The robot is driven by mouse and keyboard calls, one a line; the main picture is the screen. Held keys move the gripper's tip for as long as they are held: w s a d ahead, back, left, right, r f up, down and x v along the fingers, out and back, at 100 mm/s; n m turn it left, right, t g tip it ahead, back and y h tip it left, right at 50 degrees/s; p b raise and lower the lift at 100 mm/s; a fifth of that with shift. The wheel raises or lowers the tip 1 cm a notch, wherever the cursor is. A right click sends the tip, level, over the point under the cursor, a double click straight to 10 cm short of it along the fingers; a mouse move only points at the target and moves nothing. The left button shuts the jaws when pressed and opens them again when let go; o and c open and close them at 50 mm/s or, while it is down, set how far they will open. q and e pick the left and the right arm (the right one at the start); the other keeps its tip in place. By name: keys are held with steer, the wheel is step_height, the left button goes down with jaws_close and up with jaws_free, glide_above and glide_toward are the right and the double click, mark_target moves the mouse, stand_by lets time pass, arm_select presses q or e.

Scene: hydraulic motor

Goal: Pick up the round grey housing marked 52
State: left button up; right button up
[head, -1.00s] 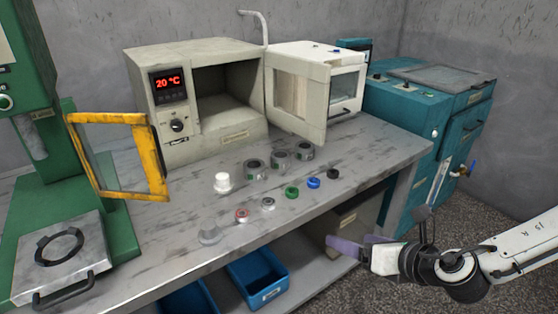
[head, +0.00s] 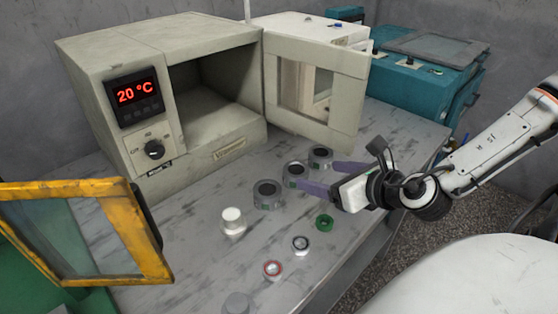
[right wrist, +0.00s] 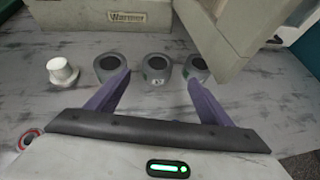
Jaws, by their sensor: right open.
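Three round grey housings with dark round openings stand in a row on the bench: a near one (head: 268,195), a middle one (head: 295,174) and a far one (head: 320,158). In the right wrist view they show as left (right wrist: 110,68), middle (right wrist: 158,69) and right (right wrist: 197,68). Small labels face me, but I cannot read the numbers surely, so I cannot tell which is 52. My right gripper (head: 316,176) is open and empty, its purple fingers pointing toward the middle housing, which shows between them in the right wrist view. My left gripper is out of view.
An oven (head: 152,100) with its door (head: 318,95) open stands just behind the housings. A white stepped part (head: 232,222), a green ring (head: 324,222) and small rings (head: 300,245) lie nearer. A yellow-framed guard (head: 90,230) is at left.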

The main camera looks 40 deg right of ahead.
mark_target(298, 171)
steer(key=b+x, duration=0.1)
steer(key=x, duration=0.2)
steer(key=shift+s+f, duration=0.1)
steer(key=shift+f, duration=0.15)
steer(key=shift+w+f, duration=0.15)
steer(key=shift+w, duration=0.1)
steer(key=shift+w+f, duration=0.15)
steer(key=shift+w, duration=0.2)
steer(key=b+x, duration=0.3)
steer(key=shift+w+a+f, duration=0.1)
steer(key=shift+f, duration=0.2)
steer(key=shift+w+f+b, duration=0.2)
steer(key=shift+w+b, duration=0.35)
steer(key=shift+w, duration=0.2)
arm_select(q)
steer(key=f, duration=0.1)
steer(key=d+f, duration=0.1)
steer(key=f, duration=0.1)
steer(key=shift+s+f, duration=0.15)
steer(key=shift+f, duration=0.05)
arm_select(e)
steer(key=shift+r, duration=0.1)
steer(key=c, duration=1.3)
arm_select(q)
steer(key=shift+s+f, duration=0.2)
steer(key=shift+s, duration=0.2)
arm_select(e)
steer(key=shift+w+r, duration=0.1)
steer(key=shift+r, duration=0.05)
steer(key=shift+c, duration=0.6)
